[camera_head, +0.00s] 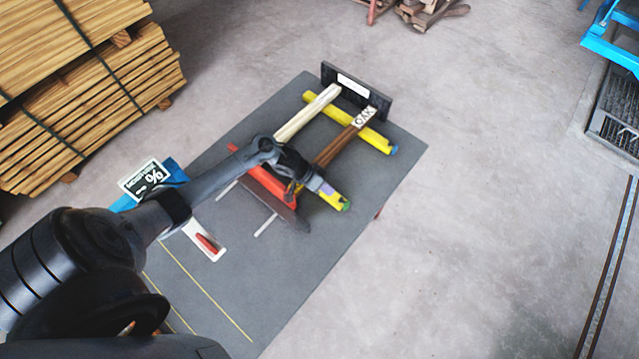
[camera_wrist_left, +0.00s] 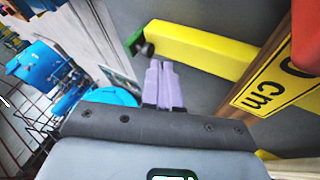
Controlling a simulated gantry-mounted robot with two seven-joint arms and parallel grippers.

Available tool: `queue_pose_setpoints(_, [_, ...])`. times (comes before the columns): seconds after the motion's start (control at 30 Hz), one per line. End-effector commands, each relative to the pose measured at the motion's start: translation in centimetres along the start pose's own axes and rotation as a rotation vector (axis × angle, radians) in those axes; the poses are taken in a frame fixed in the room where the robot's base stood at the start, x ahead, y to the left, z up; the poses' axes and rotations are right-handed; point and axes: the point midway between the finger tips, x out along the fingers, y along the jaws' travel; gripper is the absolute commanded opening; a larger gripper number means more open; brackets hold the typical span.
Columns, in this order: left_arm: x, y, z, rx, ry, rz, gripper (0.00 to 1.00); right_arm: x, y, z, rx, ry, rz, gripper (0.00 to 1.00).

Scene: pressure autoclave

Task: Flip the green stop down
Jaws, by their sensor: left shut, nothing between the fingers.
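The green stop (camera_head: 346,207) is a small piece at the near right end of a yellow bar (camera_head: 331,200) on the grey table. In the left wrist view the green stop (camera_wrist_left: 138,43) is at the left end of the yellow bar (camera_wrist_left: 205,50), beside a dark part; its exact tilt is hard to tell. My left gripper (camera_head: 328,188) is above this bar end, close to the stop. Its lilac fingers (camera_wrist_left: 160,68) are shut together and empty, their tips just short of the stop. I cannot tell whether they touch it. My right gripper is not in view.
A brown board marked OAK (camera_head: 340,143) and a pale board (camera_head: 307,113) lie between a black end plate (camera_head: 375,101) and the red part (camera_head: 262,184). A second yellow bar (camera_head: 374,138) lies farther back.

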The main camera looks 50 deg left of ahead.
Motion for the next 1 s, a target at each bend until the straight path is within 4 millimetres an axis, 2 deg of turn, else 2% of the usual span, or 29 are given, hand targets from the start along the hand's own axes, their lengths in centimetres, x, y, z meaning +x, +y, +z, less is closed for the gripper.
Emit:
queue_pose_setpoints(0.1, [1.7,0.0,0.0,-0.001,0.0,0.001,0.0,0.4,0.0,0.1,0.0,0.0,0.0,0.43])
queue_pose_setpoints(0.33, [3.2,0.0,0.0,0.0,0.0,0.0,0.0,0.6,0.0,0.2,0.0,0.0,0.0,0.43])
queue_pose_setpoints(0.77, [3.4,0.0,0.0,0.002,0.0,-0.002,0.0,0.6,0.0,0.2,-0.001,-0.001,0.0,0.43])
queue_pose_setpoints(1.0, [3.0,-0.3,-0.5,0.003,-0.005,-0.042,0.0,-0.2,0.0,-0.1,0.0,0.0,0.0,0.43])
